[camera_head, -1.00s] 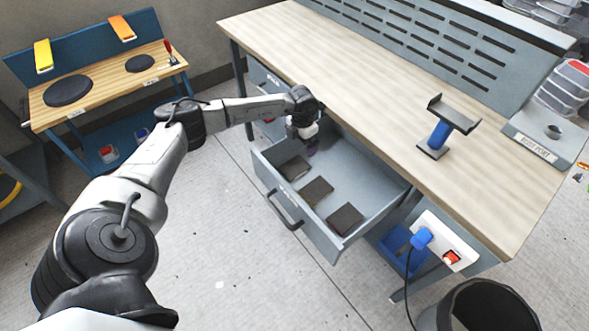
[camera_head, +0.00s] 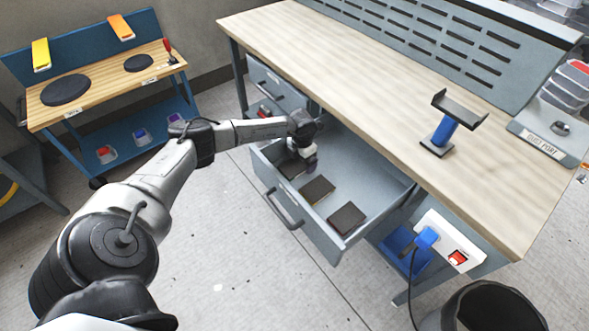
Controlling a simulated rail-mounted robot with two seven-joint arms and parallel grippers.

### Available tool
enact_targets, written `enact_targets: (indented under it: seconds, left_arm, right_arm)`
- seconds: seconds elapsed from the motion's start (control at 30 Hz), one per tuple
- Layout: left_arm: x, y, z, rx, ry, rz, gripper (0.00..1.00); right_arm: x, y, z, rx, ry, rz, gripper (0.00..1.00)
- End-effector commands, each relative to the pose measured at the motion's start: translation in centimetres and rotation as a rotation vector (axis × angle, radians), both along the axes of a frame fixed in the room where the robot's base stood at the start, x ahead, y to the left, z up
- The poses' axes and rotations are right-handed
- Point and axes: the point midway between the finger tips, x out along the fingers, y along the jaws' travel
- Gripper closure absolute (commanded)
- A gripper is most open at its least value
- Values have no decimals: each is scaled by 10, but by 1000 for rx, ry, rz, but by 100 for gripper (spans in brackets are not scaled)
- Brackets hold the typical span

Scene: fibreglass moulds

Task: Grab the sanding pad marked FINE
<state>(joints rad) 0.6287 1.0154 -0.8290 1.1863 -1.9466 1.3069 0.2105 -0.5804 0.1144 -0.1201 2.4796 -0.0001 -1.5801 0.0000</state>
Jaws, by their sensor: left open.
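Three dark sanding pads lie in a row in the open grey drawer (camera_head: 343,243) under the workbench: a left pad (camera_head: 290,170), a middle pad (camera_head: 317,189) and a right pad (camera_head: 346,218). No FINE marking is readable on any pad from here. My left gripper (camera_head: 308,167) points down into the drawer, just over the right edge of the left pad and partly hiding it. It is open, with nothing visible between its fingers. Whether it touches the pad cannot be told. My right gripper is not in view.
The wooden workbench top (camera_head: 380,120) overhangs the drawer's back. A stand with a blue post (camera_head: 444,130) is on it. A blue socket plug (camera_head: 427,237) and a black bin (camera_head: 490,308) are at lower right. A blue cart (camera_head: 110,85) stands at left. The floor before the drawer is clear.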

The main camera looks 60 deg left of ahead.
Motion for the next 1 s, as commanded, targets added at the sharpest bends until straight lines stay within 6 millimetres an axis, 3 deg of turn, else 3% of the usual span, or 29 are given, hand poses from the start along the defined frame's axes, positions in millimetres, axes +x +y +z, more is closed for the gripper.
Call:
enact_targets:
  seconds: [0.27, 0.77, 1.0]
  left_arm:
    - [0, 0, -7, 0, 0, 1, 0]
    - [0, 0, -7, 0, -1, 1, 46]
    - [0, 0, -6, 0, -1, 1, 47]
  right_arm:
    - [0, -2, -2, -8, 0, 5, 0]
    - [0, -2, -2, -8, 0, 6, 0]
    - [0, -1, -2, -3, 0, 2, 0]
